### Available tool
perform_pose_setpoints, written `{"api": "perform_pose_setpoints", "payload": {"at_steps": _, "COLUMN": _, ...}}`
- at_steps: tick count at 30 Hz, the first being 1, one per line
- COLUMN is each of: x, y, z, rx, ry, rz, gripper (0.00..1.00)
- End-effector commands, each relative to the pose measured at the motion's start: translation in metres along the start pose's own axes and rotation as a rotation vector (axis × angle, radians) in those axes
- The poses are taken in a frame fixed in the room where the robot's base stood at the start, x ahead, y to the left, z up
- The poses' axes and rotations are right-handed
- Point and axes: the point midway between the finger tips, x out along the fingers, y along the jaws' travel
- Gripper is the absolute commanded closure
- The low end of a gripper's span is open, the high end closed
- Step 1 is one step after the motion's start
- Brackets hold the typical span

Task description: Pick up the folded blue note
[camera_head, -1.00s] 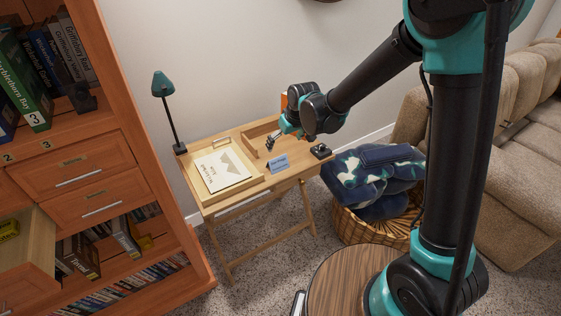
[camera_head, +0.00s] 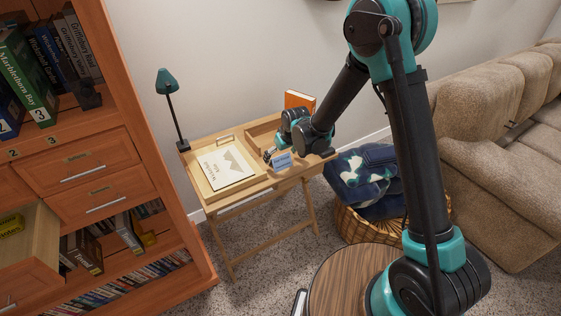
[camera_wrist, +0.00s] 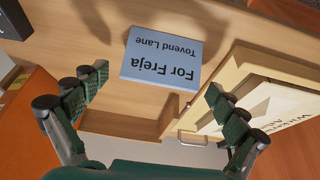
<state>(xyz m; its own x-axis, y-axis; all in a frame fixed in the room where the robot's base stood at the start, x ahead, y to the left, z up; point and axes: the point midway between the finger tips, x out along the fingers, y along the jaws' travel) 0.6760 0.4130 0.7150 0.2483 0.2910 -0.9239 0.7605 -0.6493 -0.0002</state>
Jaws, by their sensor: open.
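The folded blue note (camera_head: 283,161) stands on the small wooden desk (camera_head: 227,200), near its front edge, right of the tray. My gripper (camera_head: 270,154) is just behind the note over the desk in the head view. In the wrist view its two green-padded fingers (camera_wrist: 157,95) are spread wide, with nothing between them. The note lies beyond the fingertips, apart from both, between their directions. The fingertips are partly hidden in the head view.
A wooden tray (camera_head: 206,188) holding a paper sits on the desk's left, and it also shows close to the right finger in the wrist view (camera_wrist: 232,68). An orange book (camera_head: 300,99) stands behind. A green lamp (camera_head: 167,82) is at the back left.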

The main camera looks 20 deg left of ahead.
Motion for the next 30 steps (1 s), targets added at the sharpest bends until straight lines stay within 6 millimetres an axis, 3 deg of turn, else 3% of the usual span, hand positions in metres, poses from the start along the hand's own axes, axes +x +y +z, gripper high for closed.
{"api": "perform_pose_setpoints", "payload": {"at_steps": 6, "x": 0.021, "y": 0.000, "z": 0.000, "rx": 0.000, "ry": 0.000, "rz": 0.000, "gripper": 0.03}}
{"api": "perform_pose_setpoints", "payload": {"at_steps": 14, "x": 0.023, "y": 0.000, "z": 0.000, "rx": 0.000, "ry": 0.000, "rz": 0.000, "gripper": 0.03}}
{"api": "perform_pose_setpoints", "payload": {"at_steps": 23, "x": 0.023, "y": 0.000, "z": 0.000, "rx": 0.000, "ry": 0.000, "rz": 0.000, "gripper": 0.35}}
{"api": "perform_pose_setpoints", "payload": {"at_steps": 30, "x": 0.022, "y": 0.000, "z": 0.000, "rx": 0.000, "ry": 0.000, "rz": 0.000, "gripper": 0.36}}
